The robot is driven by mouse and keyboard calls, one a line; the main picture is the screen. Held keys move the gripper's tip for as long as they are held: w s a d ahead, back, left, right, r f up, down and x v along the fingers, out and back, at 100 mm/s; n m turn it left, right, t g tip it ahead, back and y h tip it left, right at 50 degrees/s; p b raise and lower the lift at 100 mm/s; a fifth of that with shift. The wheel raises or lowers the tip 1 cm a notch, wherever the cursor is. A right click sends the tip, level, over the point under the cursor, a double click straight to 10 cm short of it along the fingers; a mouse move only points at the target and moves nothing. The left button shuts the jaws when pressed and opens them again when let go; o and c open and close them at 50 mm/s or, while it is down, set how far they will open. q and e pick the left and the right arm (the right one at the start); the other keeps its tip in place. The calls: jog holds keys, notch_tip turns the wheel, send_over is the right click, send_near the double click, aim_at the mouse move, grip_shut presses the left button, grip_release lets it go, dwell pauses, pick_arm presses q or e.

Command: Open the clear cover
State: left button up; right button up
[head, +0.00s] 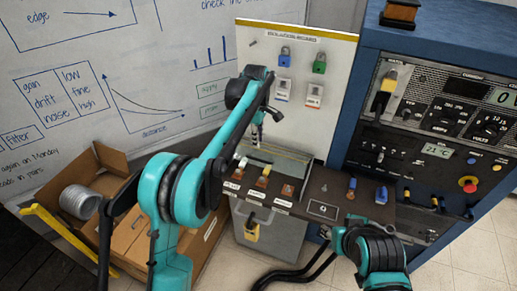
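A pale see-through panel, which looks like the clear cover (289,160), sits at the back of the dark bench top, at the foot of the white upright board. Its edges are hard to make out. My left gripper (257,134) points down just left of and above this panel. It is small and dark here, so I cannot tell whether its fingers are apart or whether it touches the cover. My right arm shows at the lower right, in front of the bench; its gripper does not show clearly.
The bench top (325,190) carries several small terminals and labels. Padlocks and tags hang on the white board (322,50). A blue instrument cabinet (358,70) stands to the right. An open cardboard box (125,185) with a coiled hose (78,201) stands at left.

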pick_arm(q)
notch_tip(320, 180, up, 3)
jog(key=shift+s+f, duration=0.1)
jog(key=shift+f, duration=0.05)
jog(key=shift+a, duration=0.1)
